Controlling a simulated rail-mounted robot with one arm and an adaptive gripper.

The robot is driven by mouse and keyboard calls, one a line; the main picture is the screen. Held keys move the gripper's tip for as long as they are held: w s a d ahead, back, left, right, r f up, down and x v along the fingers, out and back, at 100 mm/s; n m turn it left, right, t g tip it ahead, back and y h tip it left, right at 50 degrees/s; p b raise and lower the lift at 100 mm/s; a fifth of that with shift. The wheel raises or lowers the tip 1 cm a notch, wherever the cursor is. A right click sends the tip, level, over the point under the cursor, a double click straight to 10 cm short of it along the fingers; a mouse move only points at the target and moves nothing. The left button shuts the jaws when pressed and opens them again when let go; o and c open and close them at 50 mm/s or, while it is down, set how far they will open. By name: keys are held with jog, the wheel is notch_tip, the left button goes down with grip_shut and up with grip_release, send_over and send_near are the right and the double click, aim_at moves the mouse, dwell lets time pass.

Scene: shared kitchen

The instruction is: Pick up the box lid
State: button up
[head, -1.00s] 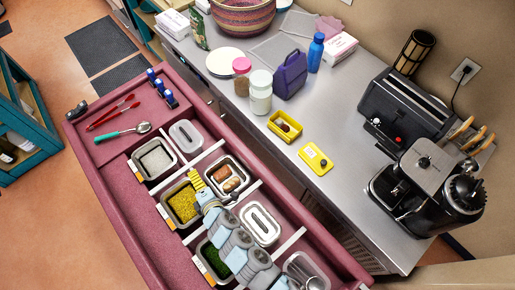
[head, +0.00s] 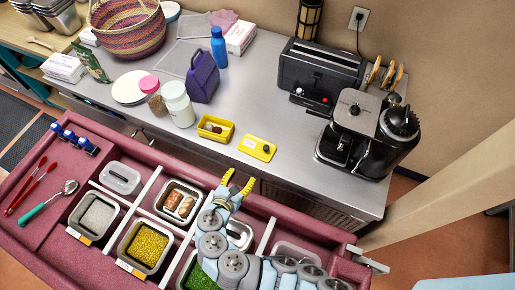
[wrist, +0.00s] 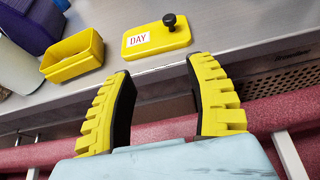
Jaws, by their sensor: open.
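The box lid (head: 257,148) is a flat yellow plate with a dark knob, lying on the steel counter. In the wrist view the lid (wrist: 150,42) shows a white label reading "DAY" and lies just beyond my fingertips. The open yellow box (head: 215,128) stands to its left, with small items inside; it also shows in the wrist view (wrist: 72,60). My gripper (head: 238,182) has yellow ribbed fingers, spread apart and empty. It is above the near edge of the counter, short of the lid and not touching it. In the wrist view the fingers (wrist: 161,70) point at the lid.
A red topping rail (head: 150,175) with several bins lies in front of the counter, under my arm. A purple container (head: 202,78), a white jar (head: 178,104) and a blue bottle (head: 219,47) stand behind the box. A coffee machine (head: 365,140) stands right; counter around the lid is clear.

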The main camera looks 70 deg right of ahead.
jog(key=s+g, duration=0.1)
jog(key=s, duration=0.1)
jog(key=p, duration=0.2)
send_near(266, 147)
jog(key=x, duration=0.5)
jog(key=shift+s+a+f, duration=0.15)
jog(key=shift+a+f, duration=0.05)
jog(key=shift+f, duration=0.2)
jog(key=shift+d+f, duration=0.15)
jog(key=shift+d, duration=0.75)
jog(key=shift+d+f, duration=0.15)
jog(key=shift+d, duration=0.8)
jog(key=shift+x, duration=0.75)
grip_shut()
